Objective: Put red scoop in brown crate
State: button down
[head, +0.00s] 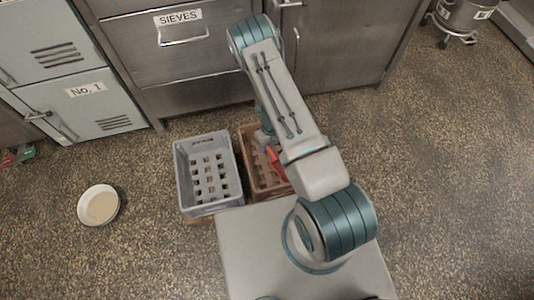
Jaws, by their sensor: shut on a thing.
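The red scoop (275,155) shows as a small red shape in the head view, beside my arm's lower edge. My gripper (266,141) is partly hidden by my arm and is shut on the red scoop. The brown crate (249,134) stands on the floor, with its right side covered by my arm. The scoop and gripper appear over the crate's opening. I cannot tell how high the scoop is above the crate's bottom, or whether it touches it.
A grey crate (181,168) stands directly left of the brown crate. A white bowl (98,205) with pale contents sits on the floor further left. Metal cabinets marked SIEVES (135,42) stand behind the crates. A wheeled metal pot (465,14) is at the far right. The floor right of my arm is clear.

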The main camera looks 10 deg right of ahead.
jog(key=shift+f+b, duration=0.65)
jog(key=shift+f, duration=1.2)
jog(key=shift+f, duration=0.25)
jog(key=c, duration=1.3)
grip_release()
jog(key=shift+r, duration=0.1)
jog(key=shift+r, duration=0.1)
